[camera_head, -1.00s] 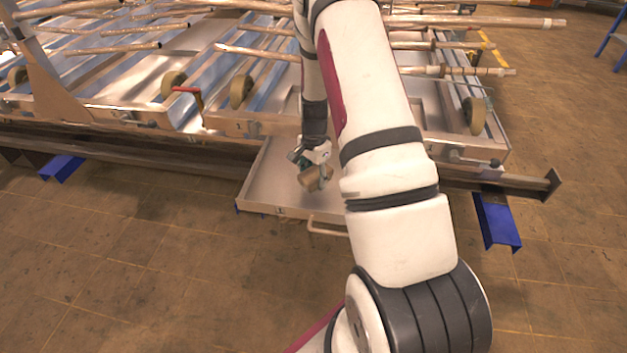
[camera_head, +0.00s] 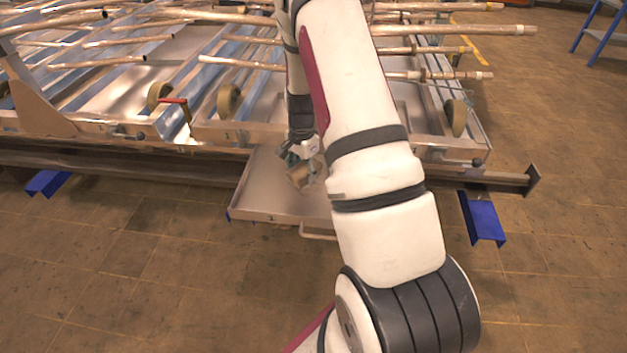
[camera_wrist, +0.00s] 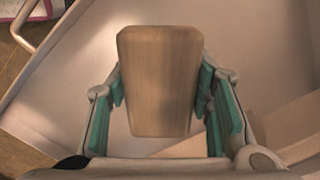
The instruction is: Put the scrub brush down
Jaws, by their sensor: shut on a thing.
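The scrub brush (camera_wrist: 160,80) shows in the wrist view as a light wooden block with rounded corners, between the green-padded fingers of my gripper (camera_wrist: 163,100). My gripper is shut on it. The bristles are not visible. In the head view the brush (camera_head: 300,176) is a small brown block below my gripper (camera_head: 305,160), over the open metal drawer (camera_head: 262,212). The drawer's pale floor lies behind the brush in the wrist view. I cannot tell whether the brush touches that floor.
The drawer has a front handle (camera_head: 316,236) and raised side walls. In the wrist view a tan flat piece (camera_wrist: 212,135) lies beside the brush, partly hidden by a finger. Behind stands a metal frame with copper pipes (camera_head: 240,64). A dark beam (camera_head: 130,170) runs along its front.

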